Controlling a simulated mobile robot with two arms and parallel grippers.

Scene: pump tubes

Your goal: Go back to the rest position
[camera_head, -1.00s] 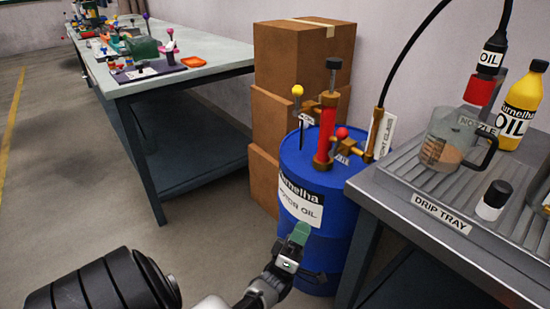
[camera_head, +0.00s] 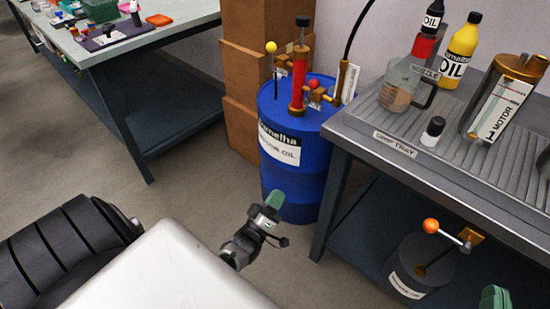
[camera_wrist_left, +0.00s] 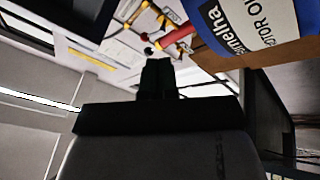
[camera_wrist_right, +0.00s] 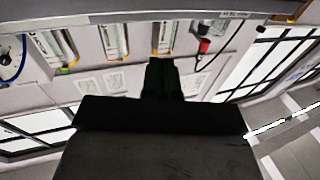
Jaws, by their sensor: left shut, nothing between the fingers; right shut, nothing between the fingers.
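My left gripper (camera_head: 273,200) is shut and empty in the head view, in front of the blue oil drum (camera_head: 300,165) and below its label. It appears apart from the drum, and its dark fingers show in the left wrist view (camera_wrist_left: 157,76). My right gripper (camera_head: 494,297) shows only as a green tip at the bottom right of the head view. In the right wrist view its fingers (camera_wrist_right: 162,76) are shut with nothing between them. The drum carries a red pump (camera_head: 299,75) and a yellow-knobbed rod (camera_head: 273,70).
A metal bench with a drip tray (camera_head: 390,140) stands at the right, holding a jug (camera_head: 402,85), a yellow oil bottle (camera_head: 461,50) and a metal canister (camera_head: 497,98). A dark can with an orange-knobbed lever (camera_head: 430,225) is below. Another table (camera_head: 150,45) is at the left.

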